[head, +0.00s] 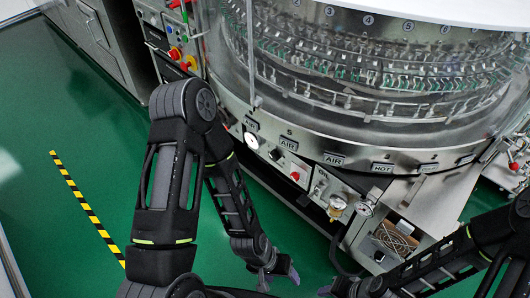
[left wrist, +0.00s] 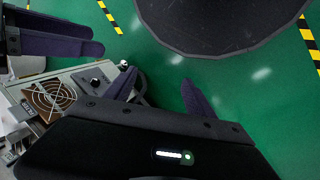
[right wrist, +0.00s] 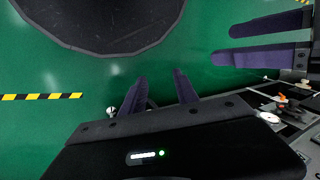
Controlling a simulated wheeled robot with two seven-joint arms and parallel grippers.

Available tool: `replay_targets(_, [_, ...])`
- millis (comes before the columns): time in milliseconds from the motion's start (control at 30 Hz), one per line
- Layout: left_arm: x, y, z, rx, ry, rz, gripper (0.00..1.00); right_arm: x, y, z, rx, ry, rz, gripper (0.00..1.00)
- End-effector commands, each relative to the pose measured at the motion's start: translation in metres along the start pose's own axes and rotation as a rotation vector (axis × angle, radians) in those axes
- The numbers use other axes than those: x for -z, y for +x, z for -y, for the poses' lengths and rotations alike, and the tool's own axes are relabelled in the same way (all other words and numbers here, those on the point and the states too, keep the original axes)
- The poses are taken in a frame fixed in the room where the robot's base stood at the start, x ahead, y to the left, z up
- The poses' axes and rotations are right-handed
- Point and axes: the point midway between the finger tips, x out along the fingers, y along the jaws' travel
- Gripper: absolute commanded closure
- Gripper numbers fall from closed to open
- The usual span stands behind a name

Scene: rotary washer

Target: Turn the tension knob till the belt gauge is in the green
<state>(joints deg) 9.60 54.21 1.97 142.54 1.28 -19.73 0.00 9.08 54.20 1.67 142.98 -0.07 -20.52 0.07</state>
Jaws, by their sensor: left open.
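The washer's lower panels carry several knobs and dials. A grey box with a fan grille (head: 392,237) stands low at the right, with a small black knob (head: 379,257) on it. The knob also shows in the left wrist view (left wrist: 96,82), left of my left gripper (left wrist: 161,92), which is open and empty. In the head view my left gripper (head: 278,274) is low in front of the machine, apart from the panels. My right gripper (right wrist: 160,90) is open and empty. Small round gauges (head: 364,208) show, but I cannot tell which is the belt gauge or read it.
The rotary washer (head: 350,140) fills the upper right, with AIR and HOT labels. A brass regulator (head: 337,204) sits low on its front. A control box with a red button (head: 190,62) stands at the left. Green floor (head: 60,130) with yellow-black tape (head: 85,205) is clear.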

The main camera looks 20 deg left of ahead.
Motion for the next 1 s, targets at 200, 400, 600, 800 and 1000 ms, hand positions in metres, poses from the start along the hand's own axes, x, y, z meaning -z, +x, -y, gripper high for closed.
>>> replay_targets(200, [0.013,0.057,0.027,0.006,-0.296,0.069,0.36,0.003,0.052,-0.022,-0.003,0.004,-0.008,0.64])
replay_targets(400, [0.058,0.129,0.028,-0.161,-0.87,0.212,0.36,0.009,0.131,-0.056,-0.009,0.012,-0.023,0.64])
replay_targets(600, [0.193,0.153,0.022,-0.645,-1.465,0.313,0.36,0.015,0.212,-0.092,-0.016,0.02,-0.042,0.64])
replay_targets(800, [0.355,0.1,0.102,-1.315,-1.827,0.263,0.36,0.021,0.276,-0.12,-0.022,0.028,-0.058,0.64])
replay_targets(1000, [0.417,0.044,0.179,-1.702,-1.914,0.17,0.36,0.024,0.296,-0.13,-0.024,0.031,-0.065,0.64])
